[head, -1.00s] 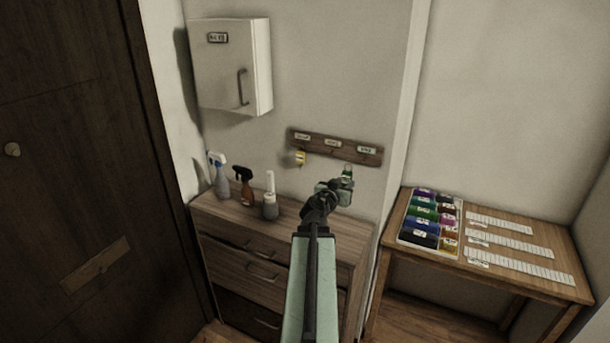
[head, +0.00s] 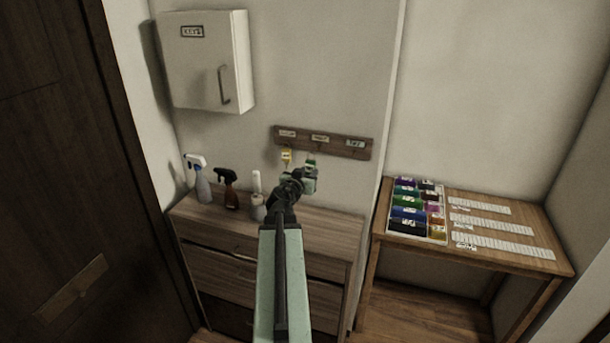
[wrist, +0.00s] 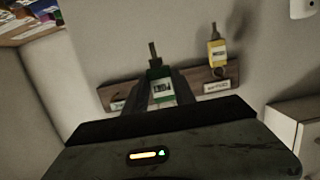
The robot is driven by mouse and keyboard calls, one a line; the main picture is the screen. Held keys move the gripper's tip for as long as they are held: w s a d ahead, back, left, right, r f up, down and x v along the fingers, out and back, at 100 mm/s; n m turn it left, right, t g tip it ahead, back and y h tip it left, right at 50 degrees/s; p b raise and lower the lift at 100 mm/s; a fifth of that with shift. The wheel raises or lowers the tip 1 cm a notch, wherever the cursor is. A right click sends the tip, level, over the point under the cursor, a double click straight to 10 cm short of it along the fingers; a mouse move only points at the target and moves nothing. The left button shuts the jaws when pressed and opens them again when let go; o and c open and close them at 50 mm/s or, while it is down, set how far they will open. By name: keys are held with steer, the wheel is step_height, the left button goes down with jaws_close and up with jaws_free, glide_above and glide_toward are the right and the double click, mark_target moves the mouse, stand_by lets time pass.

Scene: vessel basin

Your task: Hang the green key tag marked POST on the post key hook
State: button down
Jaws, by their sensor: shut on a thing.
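The green key tag (head: 310,163) is at the tip of my gripper (head: 309,173), just below the middle label of the wooden hook rack (head: 362,154). In the wrist view the green tag (wrist: 162,91), with a white label, stands between the fingertips of my gripper (wrist: 165,98), which is shut on it. The rack (wrist: 190,87) lies behind the tag there. The middle hook is hidden behind the tag and gripper, so I cannot tell whether they touch. A yellow key tag (head: 287,156) hangs under the rack's left label; it also shows in the wrist view (wrist: 217,53).
A white key cabinet (head: 205,62) is on the wall at upper left. A wooden dresser (head: 320,229) below the rack carries spray bottles (head: 231,190) and a white bottle (head: 257,195). A side table (head: 490,192) at right holds a tray of coloured items (head: 390,222).

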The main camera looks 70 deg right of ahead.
steer(key=b+x, duration=0.1)
steer(key=x, duration=0.7)
steer(key=shift+d+b, duration=0.4)
stand_by(0.3)
steer(key=shift+s+f, duration=0.1)
stand_by(0.3)
steer(key=c, duration=0.9)
jaws_free()
steer(key=shift+c, duration=0.2)
steer(key=p+v, duration=0.1)
steer(key=v, duration=0.7)
steer(key=shift+p, duration=0.35)
